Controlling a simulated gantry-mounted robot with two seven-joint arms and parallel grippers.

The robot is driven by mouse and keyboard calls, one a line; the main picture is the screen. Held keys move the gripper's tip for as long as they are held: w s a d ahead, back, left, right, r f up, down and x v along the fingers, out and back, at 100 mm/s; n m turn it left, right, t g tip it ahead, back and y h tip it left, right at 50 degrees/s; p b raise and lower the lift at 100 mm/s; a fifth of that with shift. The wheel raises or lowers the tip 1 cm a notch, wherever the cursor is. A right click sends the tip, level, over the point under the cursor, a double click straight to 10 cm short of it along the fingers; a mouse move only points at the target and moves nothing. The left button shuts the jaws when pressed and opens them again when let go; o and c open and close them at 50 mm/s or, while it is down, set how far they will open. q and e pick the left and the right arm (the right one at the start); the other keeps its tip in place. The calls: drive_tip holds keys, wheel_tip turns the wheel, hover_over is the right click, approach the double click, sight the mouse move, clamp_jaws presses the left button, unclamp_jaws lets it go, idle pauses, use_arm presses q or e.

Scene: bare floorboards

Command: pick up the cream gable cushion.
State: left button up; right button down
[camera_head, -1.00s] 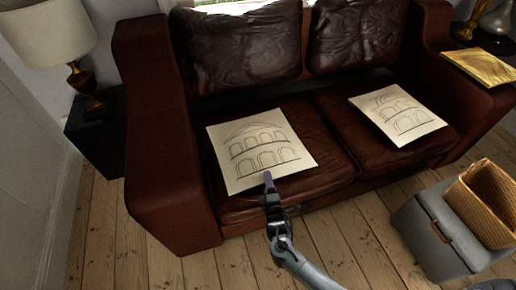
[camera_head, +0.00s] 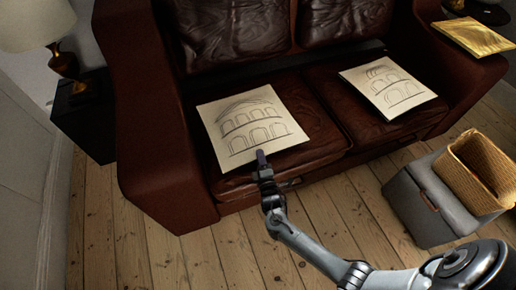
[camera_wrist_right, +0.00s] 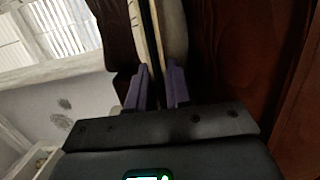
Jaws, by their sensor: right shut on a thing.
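The cream gable cushion (camera_head: 252,120) is a flat square with a line drawing of a pointed gable over two rows of arches. It lies on the left seat of the brown leather sofa. My right gripper (camera_head: 261,156) is at its front edge, with purple fingers closed on that edge. In the right wrist view the cushion's pale edge (camera_wrist_right: 172,30) runs up from between the two fingers (camera_wrist_right: 158,88). A similar cream cushion (camera_head: 388,86) with arches and no pointed gable lies on the right seat. My left gripper is not in view.
The sofa's left arm (camera_head: 150,150) rises beside the left seat. A grey box (camera_head: 420,205) with a wicker basket (camera_head: 470,175) stands on the floor at right. A lamp (camera_head: 40,25) stands at left. Floorboards (camera_head: 200,255) in front are mostly clear.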

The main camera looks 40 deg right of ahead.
drive_tip(key=shift+r+p, duration=0.5)
drive_tip(key=shift+r, duration=0.25)
wheel_tip(320, 180, up, 2)
drive_tip(key=shift+r+p, duration=0.25)
drive_tip(key=shift+p, duration=0.75)
drive_tip(key=s+d+r+p, duration=0.6)
drive_tip(key=s+r+p, duration=0.1)
drive_tip(key=s, duration=0.2)
drive_tip(key=shift+s+d, duration=0.2)
drive_tip(key=shift+s, duration=0.2)
